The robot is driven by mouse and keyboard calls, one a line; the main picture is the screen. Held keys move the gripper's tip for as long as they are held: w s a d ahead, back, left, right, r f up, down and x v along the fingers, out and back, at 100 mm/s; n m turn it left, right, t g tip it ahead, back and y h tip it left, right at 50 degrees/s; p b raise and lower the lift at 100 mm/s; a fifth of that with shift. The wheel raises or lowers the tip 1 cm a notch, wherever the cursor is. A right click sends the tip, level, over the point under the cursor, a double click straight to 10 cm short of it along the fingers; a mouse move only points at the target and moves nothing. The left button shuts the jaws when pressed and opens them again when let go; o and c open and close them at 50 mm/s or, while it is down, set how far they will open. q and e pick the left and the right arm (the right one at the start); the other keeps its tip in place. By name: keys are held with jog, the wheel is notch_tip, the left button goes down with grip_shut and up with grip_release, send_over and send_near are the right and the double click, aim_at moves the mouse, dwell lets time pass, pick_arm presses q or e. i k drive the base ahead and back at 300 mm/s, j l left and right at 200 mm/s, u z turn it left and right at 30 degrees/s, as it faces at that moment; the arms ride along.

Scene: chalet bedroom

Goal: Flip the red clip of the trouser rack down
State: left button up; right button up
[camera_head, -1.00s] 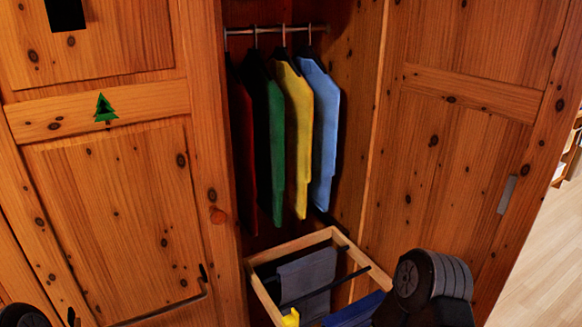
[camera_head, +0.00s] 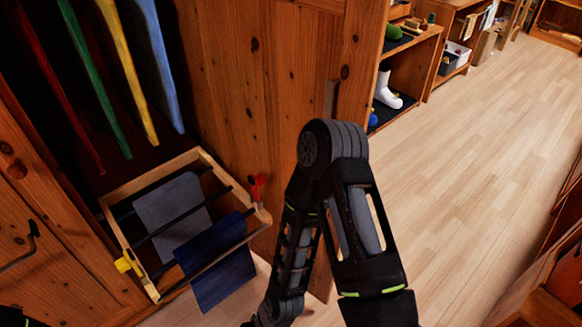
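The trouser rack (camera_head: 228,176) is a pulled-out light wooden frame with dark bars at the lower left. The small red clip (camera_head: 257,187) is at its right side, near the front right corner, and sticks up above the frame. A yellow clip (camera_head: 128,263) is on the rack's left side. Grey trousers (camera_head: 172,210) and dark blue trousers (camera_head: 215,262) hang over the bars. My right arm stands just right of the red clip, its elbow raised and its forearm running down to the bottom edge. Neither gripper shows.
The open wooden wardrobe door (camera_head: 265,100) stands behind the rack. Red, green, yellow and blue garments hang above the rack at the upper left. Shelves with a white boot (camera_head: 386,90) stand farther back. The wooden floor (camera_head: 470,190) to the right is clear.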

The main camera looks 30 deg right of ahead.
aim_at(258, 181)
jog(key=l+u, duration=0.2)
jog(key=l, duration=0.5)
jog(key=l+u, duration=0.15)
jog(key=l, duration=0.5)
jog(key=k+l+u, duration=0.2)
jog(key=l, duration=0.45)
jog(key=l+u, duration=0.3)
jog(key=l, duration=0.5)
